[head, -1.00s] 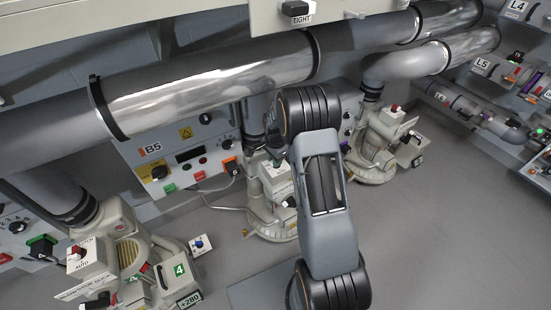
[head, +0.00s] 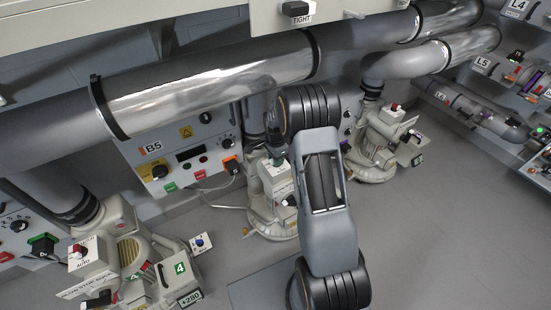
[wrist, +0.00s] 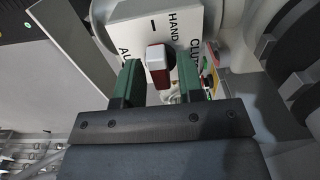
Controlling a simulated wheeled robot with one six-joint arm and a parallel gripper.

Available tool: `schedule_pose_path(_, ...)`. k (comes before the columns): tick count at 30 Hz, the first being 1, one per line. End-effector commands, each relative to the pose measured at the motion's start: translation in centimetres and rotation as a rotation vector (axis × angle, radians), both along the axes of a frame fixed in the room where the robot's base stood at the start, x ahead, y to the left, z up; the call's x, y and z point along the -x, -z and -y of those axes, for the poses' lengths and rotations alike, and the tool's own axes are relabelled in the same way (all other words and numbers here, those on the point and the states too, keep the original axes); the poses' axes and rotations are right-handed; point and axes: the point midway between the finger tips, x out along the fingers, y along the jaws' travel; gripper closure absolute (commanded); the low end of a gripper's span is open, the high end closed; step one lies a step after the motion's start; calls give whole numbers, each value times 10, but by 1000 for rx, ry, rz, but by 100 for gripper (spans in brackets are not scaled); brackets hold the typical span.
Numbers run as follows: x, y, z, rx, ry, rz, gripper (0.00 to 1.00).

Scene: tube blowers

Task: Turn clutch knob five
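The clutch knob (wrist: 158,64), with a white top and a red end, stands on a white box (wrist: 150,28). The box is lettered "HAND", with "CLU" and "AU" partly cut off. My gripper (wrist: 160,82) has its two green fingers on either side of the knob, with a narrow gap visible at each side. It looks open around the knob, not clamped. In the head view, my arm hides the knob and most of the gripper. The white box (head: 278,180) shows beside my arm on the middle blower (head: 270,215).
Panel B5 (head: 182,158) stands left of the middle blower. Blower 4 (head: 130,255) is at the lower left, and another blower (head: 378,145) is to the right. Large pipes (head: 210,85) cross above. The floor (head: 440,230) at right is clear.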

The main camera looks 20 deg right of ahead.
Motion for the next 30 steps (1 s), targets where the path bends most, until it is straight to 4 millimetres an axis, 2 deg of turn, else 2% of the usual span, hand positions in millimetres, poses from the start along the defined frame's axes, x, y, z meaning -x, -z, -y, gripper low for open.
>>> schedule_pose_path(2, 0, 0, 0, 0, 0, 0, 57)
schedule_pose_path(11, 0, -3, 0, 0, 0, 0, 57)
schedule_pose_path(14, 0, -14, 0, 0, 0, 2, 57)
schedule_pose_path(18, 2, -39, 0, 1, 0, 3, 57)
schedule_pose_path(27, 52, -97, -9, 0, 1, 2, 57)
schedule_pose_path(30, 74, -104, -14, 0, 1, 1, 57)
